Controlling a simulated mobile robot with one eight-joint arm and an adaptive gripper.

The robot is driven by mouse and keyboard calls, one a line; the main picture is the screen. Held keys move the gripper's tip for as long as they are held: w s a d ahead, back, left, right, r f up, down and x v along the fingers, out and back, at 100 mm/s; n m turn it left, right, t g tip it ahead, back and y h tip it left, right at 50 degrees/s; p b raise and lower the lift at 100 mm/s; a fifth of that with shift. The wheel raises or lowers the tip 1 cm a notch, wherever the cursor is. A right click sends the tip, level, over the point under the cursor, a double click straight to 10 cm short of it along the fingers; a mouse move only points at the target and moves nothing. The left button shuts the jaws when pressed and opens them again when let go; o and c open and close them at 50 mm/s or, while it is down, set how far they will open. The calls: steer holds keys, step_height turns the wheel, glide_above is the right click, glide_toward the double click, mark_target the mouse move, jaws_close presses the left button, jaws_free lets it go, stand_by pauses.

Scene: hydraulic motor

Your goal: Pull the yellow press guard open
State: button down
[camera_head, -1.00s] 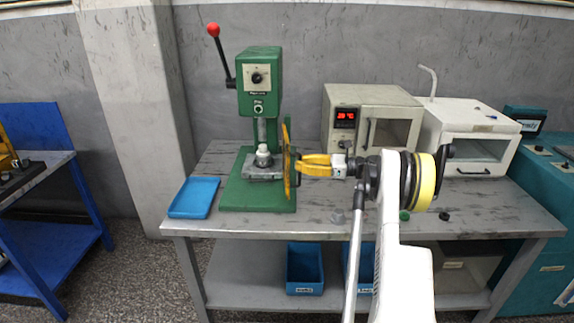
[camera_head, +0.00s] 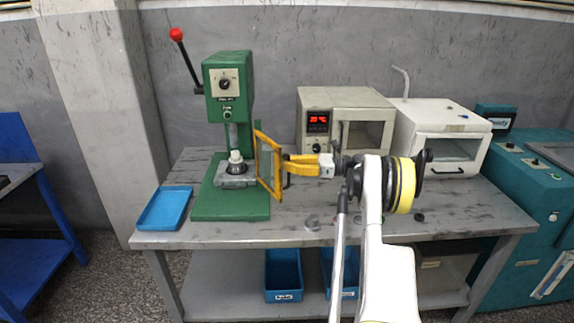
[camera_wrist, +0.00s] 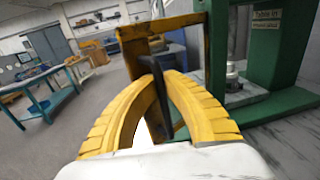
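The yellow press guard (camera_head: 279,172) is a framed clear panel beside the green press (camera_head: 226,88). It stands swung out at an angle on the press's right side. The guard's yellow frame (camera_wrist: 160,28) fills the upper middle of the wrist view. Its black handle (camera_wrist: 158,95) runs between my fingers there. My gripper (camera_head: 289,165), with yellow curved fingers, is at the guard's right edge. In the wrist view my fingertips (camera_wrist: 157,78) close in around the handle; the exact contact is partly hidden.
A blue tray (camera_head: 165,208) lies on the grey table (camera_head: 300,236) left of the press. A beige oven (camera_head: 345,97) and a white cabinet (camera_head: 440,115) stand behind my arm. Small dark parts (camera_head: 312,223) lie near the front edge. Blue bins (camera_head: 284,270) sit on the lower shelf.

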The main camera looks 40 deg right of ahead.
steer(key=shift+s+f, duration=0.1)
steer(key=shift+s, duration=0.05)
steer(key=c, duration=1.5)
jaws_free()
steer(key=shift+s+d, duration=0.1)
steer(key=shift+d, duration=0.05)
steer(key=v, duration=1.1)
steer(key=shift+s+d, duration=0.25)
steer(key=shift+s, duration=0.05)
